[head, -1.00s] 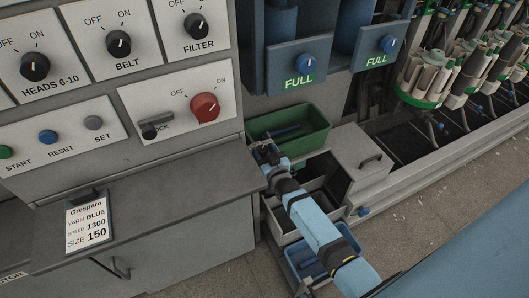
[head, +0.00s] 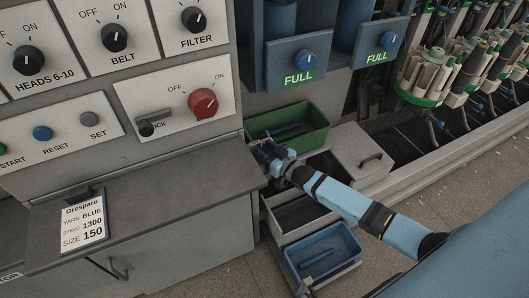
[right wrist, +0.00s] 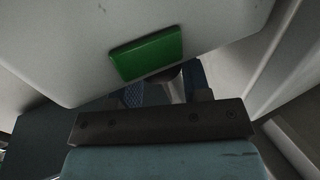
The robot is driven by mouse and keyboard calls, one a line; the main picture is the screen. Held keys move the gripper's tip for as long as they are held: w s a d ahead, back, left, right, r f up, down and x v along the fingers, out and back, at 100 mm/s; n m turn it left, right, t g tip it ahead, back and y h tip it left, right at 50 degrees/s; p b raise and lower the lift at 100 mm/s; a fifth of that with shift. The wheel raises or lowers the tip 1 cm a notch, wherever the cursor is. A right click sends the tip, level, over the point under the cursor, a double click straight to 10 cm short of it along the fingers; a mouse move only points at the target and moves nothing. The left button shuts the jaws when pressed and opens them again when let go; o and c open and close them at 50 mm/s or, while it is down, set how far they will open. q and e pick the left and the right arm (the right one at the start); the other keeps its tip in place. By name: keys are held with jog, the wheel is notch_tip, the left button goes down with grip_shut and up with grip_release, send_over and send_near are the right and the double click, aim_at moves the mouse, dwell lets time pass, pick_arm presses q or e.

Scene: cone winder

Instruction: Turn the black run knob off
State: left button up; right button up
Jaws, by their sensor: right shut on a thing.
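No knob in view carries the word run. Black knobs show in the head view at HEADS 6-10 (head: 28,61), BELT (head: 114,38) and FILTER (head: 194,19). Their pointer marks lean toward ON or straight up. My right gripper (head: 268,154) is low beside the right edge of the control cabinet, at the left end of a green bin, well apart from these knobs. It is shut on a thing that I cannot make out. The right wrist view shows a grey face with a green rectangle (right wrist: 147,54) close in front; the jaws are largely hidden. My left gripper is not in view.
A green bin (head: 312,139) and a blue bin (head: 350,240) stand near my right arm. A grey counter (head: 160,192) juts out below the panel.

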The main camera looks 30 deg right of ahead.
jog(key=shift+w+d+f+n+g+y+b, duration=0.15)
jog(key=shift+n+g+y+b, duration=0.2)
jog(key=shift+y, duration=0.2)
jog(key=shift+s+d+f+n+g+y+b, duration=0.15)
jog(key=shift+n+y+b, duration=0.1)
jog(key=shift+n+y, duration=0.25)
jog(key=shift+w+r+n+y+b, duration=0.1)
jog(key=shift+n+y+b, duration=0.25)
jog(key=shift+y, duration=0.2)
jog(key=shift+n+g+y+b, duration=0.5)
jog(key=shift+g+y, duration=0.2)
jog(key=shift+y, duration=0.1)
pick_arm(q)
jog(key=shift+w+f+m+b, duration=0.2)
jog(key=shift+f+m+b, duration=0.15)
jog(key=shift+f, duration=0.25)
pick_arm(e)
jog(key=shift+r+n+g+y, duration=0.1)
jog(key=shift+n+g+y, duration=0.4)
jog(key=shift+y, duration=0.1)
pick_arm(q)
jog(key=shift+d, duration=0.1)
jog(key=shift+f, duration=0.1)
pick_arm(e)
jog(key=o, duration=0.9)
jog(key=shift+w+r, duration=0.1)
